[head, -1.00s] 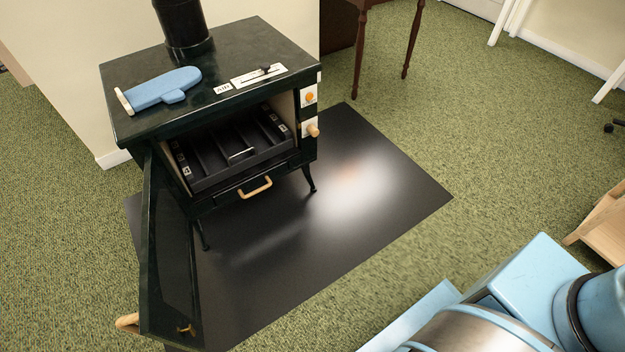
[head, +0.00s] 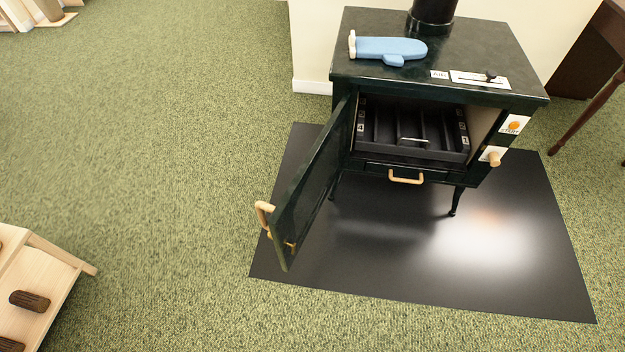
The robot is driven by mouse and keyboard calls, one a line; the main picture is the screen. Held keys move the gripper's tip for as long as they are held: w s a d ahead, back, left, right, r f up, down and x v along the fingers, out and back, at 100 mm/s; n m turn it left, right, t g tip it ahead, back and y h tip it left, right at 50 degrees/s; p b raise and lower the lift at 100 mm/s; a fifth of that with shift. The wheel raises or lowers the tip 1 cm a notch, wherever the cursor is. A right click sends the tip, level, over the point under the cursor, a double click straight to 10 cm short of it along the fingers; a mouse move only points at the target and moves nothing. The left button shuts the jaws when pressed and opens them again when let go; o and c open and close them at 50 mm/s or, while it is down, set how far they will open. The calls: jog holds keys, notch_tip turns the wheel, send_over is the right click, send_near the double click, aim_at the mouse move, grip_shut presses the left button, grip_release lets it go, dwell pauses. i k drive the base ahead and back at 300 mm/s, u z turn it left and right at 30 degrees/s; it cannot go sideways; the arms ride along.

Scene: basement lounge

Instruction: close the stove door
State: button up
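A dark green stove (head: 404,82) stands right of centre in the head view. Its door (head: 313,190) hangs wide open, hinged at the left side of the opening and swung out toward me. A light wooden handle (head: 264,214) sits on the door's outer face near its free edge, and a small latch shows on the inner face. The firebox (head: 408,132) is exposed, with a dark slotted grate inside. My gripper is not in view.
A black floor plate (head: 400,250) lies under the stove. A blue oven mitt (head: 388,48) rests on the stove top. A wooden rack with logs (head: 30,300) stands at the lower left. Open green carpet (head: 160,140) lies left of the door. A table leg (head: 588,112) is at the right.

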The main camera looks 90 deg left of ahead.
aim_at(290, 221)
jog(key=k, duration=2.95)
jog(key=u, duration=1.8)
jog(key=i, duration=1)
